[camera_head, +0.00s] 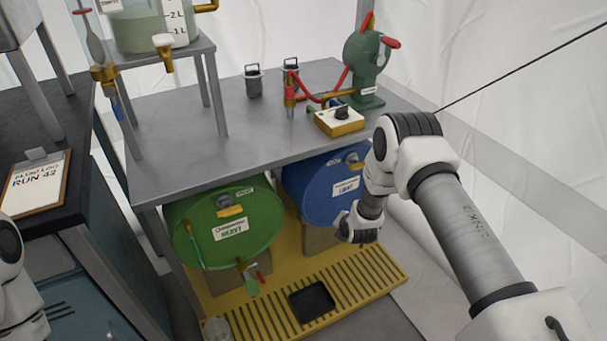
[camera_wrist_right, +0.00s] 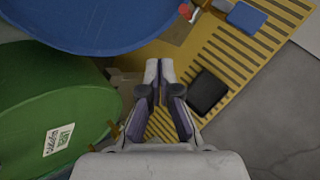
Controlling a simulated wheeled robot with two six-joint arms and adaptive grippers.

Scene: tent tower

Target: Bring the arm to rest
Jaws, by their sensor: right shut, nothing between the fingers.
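My right arm comes in from the lower right in the head view and bends down at its elbow. Its wrist hangs in front of the blue drum (camera_head: 318,188), above the yellow grated tray (camera_head: 375,280). The fingers are hard to make out there. In the right wrist view my right gripper (camera_wrist_right: 159,72) points down, with its fingertips together and nothing between them. The tray (camera_wrist_right: 225,50) lies below it. Only a piece of my left arm shows at the left edge of the head view, and its gripper is out of sight.
A green drum (camera_head: 228,232) lies beside the blue one under a grey metal table (camera_head: 190,112). On the table stand a green pump (camera_head: 366,68) and a yellow box (camera_head: 339,122). A black square (camera_head: 312,301) lies on the tray. A clipboard (camera_head: 38,185) is at left.

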